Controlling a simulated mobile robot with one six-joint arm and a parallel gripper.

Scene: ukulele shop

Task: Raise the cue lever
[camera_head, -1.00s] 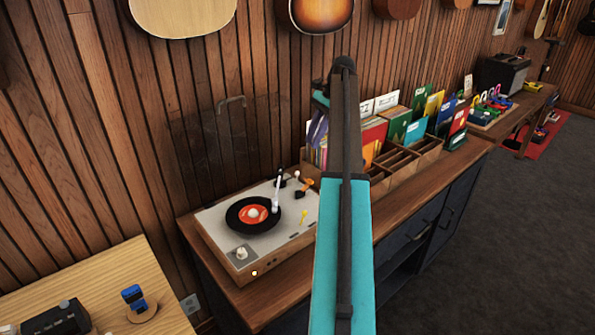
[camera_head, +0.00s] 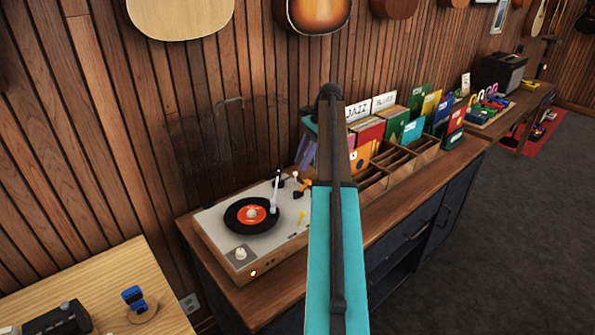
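The turntable (camera_head: 213,226) sits on the wooden cabinet with a black record with an orange label (camera_head: 251,214) on its platter. The tonearm (camera_head: 275,194) stands at the right side of the record. My teal and dark arm crosses the middle of the picture, covering the turntable's right end.
A record crate (camera_head: 404,175) with several colourful sleeves stands right of the turntable on the cabinet. A clear raised lid (camera_head: 222,135) is behind the turntable, against the wood wall. A light table (camera_head: 95,272) with small items is at the lower left. Grey floor is open at right.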

